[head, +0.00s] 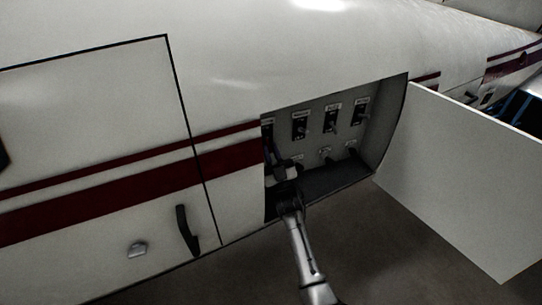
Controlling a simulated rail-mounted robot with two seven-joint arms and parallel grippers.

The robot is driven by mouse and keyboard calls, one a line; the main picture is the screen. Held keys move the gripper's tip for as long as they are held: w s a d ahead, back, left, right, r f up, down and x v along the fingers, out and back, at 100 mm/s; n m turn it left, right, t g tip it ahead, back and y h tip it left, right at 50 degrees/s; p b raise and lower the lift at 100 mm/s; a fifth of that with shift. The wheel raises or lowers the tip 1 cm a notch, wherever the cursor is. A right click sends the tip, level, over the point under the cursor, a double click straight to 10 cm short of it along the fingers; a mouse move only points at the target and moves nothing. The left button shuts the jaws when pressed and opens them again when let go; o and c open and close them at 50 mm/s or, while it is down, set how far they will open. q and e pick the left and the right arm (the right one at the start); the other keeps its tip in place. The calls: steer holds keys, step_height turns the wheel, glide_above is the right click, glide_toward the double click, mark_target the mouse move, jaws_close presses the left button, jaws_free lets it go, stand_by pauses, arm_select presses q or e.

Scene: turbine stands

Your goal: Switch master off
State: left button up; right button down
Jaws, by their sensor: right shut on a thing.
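An open recess in the white fuselage holds a grey switch panel (315,142). Several black toggle switches with small labels form its upper row, among them one near the middle (300,125) and one at the right (361,112). The labels are too small to read surely. My right gripper (270,144) reaches into the left end of the recess from below. It is shut on the leftmost switch of the upper row, which it mostly hides. I cannot tell which way that switch is set. My left gripper is not in view.
A lower row of smaller switches (325,155) sits close to the right of my gripper. The open white panel door (465,180) hangs out at the right. A closed fuselage door with a dark handle (187,230) is at the left.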

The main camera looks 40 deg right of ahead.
stand_by(0.4)
steer(key=c, duration=1.1)
jaws_free()
steer(key=shift+f, duration=0.1)
steer(key=shift+s+f, duration=0.2)
steer(key=shift+f, duration=0.05)
steer(key=shift+s+a+f+p, duration=0.25)
steer(key=shift+s+a, duration=0.2)
steer(key=shift+s, duration=1.75)
steer(key=shift+s+a+f+p, duration=0.1)
steer(key=shift+s+a+f, duration=0.3)
steer(key=shift+s, duration=1.85)
steer(key=shift+s+a+f+p, duration=0.2)
steer(key=shift+s+a, duration=0.3)
steer(key=shift+s, duration=1.7)
